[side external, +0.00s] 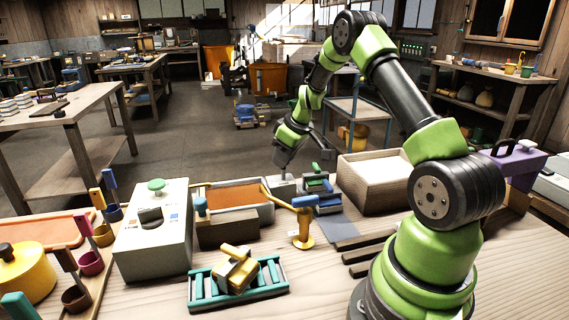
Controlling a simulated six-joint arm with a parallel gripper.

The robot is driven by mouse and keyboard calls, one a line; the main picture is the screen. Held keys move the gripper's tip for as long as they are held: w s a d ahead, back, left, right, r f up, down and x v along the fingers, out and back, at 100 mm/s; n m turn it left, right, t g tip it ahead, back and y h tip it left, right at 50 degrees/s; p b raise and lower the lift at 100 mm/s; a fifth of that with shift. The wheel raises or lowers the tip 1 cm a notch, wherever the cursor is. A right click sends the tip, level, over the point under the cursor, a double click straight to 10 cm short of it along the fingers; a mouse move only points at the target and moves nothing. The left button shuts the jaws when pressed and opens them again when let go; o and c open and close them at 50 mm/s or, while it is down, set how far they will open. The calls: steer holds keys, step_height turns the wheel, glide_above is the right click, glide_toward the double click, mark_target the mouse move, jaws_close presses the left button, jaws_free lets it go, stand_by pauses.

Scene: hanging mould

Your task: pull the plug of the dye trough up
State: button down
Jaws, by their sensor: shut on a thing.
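The dye trough (268,212) seems to be the grey-walled box with orange-brown dye in it, at the middle of the side view. My gripper (283,171) points down just beyond the trough's far right corner. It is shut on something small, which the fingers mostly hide. A pale grey piece (283,187) shows right below the fingertips; I cannot tell whether it is part of the held thing. I cannot make out the plug for certain.
A yellow tap-like post (303,230) stands at the trough's right, its arm reaching over the rim. Green- and blue-handled blocks (318,183) sit close right of my gripper. A white box with a green knob (155,235) stands left; a teal rack (240,287) lies in front.

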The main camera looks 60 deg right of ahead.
steer(key=shift+r, duration=0.35)
steer(key=c, duration=0.8)
jaws_free()
steer(key=shift+c, duration=0.2)
steer(key=v, duration=1)
